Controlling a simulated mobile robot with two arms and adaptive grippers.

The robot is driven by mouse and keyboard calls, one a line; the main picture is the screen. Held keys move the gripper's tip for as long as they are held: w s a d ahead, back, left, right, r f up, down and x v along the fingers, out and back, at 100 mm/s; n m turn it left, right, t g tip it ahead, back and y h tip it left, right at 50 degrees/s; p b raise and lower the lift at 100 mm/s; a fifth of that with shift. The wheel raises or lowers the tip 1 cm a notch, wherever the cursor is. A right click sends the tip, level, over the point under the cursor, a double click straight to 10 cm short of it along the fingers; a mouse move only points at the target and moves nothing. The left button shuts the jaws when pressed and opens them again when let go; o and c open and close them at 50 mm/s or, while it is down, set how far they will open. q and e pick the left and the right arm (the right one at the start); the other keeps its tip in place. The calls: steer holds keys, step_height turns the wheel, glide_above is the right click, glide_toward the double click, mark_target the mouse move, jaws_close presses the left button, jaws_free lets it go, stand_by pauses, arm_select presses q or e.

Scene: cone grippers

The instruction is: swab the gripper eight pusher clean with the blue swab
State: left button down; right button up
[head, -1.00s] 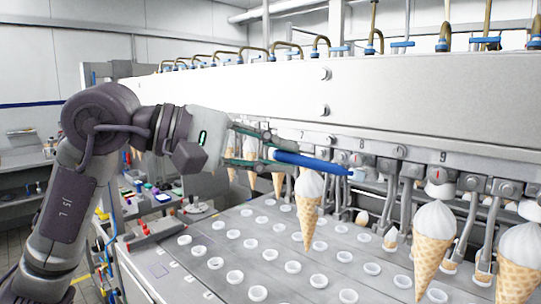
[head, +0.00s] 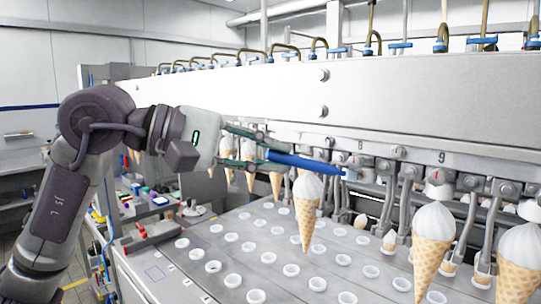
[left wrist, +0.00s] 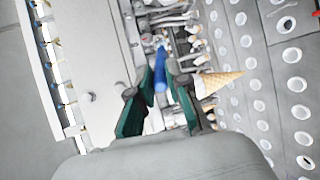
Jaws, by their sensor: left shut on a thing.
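My left gripper (head: 258,152) is shut on the blue swab (head: 300,161), which points right, tilted slightly down. The swab (left wrist: 161,72) also shows between the green fingers (left wrist: 160,88) in the left wrist view. Its tip is just below the "8" label, by the metal parts of gripper eight (head: 364,163). I cannot tell whether the tip touches the pusher, which I cannot make out clearly. My right gripper is not in view.
Several cones with white tops hang along the machine; one (head: 307,213) is close below the swab, others (head: 434,236) are at the right. A grey plate (head: 200,284) with rows of white-rimmed holes lies below. The white machine beam (head: 240,95) runs above the swab.

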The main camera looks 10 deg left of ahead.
arm_select(q)
steer(key=shift+s+d, duration=0.35)
steer(key=shift+d, duration=0.1)
steer(key=shift+a, duration=0.2)
steer(key=shift+w+a, duration=0.2)
steer(key=shift+w, duration=0.15)
steer(key=shift+s+d+r, duration=0.1)
steer(key=shift+s+d, duration=0.35)
steer(key=shift+s, duration=0.05)
steer(key=shift+b, duration=0.35)
steer(key=shift+s+a+b, duration=0.55)
steer(key=shift+s+a, duration=0.35)
steer(key=shift+s, duration=0.3)
steer(key=shift+s+a+b, duration=0.5)
steer(key=shift+s+a, duration=0.35)
steer(key=shift+s, duration=0.4)
